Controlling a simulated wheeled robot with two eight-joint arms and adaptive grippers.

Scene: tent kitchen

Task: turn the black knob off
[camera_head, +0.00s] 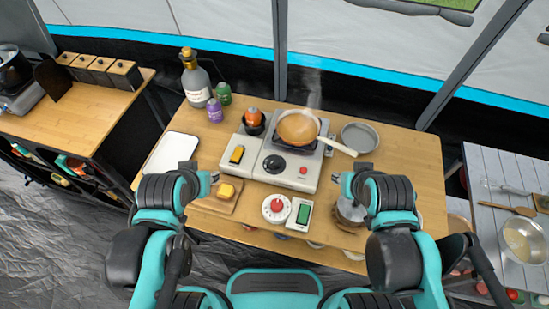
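The black knob (275,164) is a round dial on the front of the grey-white stove (294,178), left of a small red button (303,170). An orange-brown pan (297,128) sits on the burner above it, with a faint wisp of steam. My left gripper (213,178) is left of the stove, near the cutting board, apart from the knob. My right gripper (340,181) is right of the stove, also apart from the knob. Both seem empty, but their fingers are too small to tell whether they are open or shut.
In front of the stove are a red-and-white dial (276,208) and a green-screened device (302,214). A cutting board (212,205) holds a yellow block (226,191). Bottles (195,82) and a grey bowl (360,137) stand farther back.

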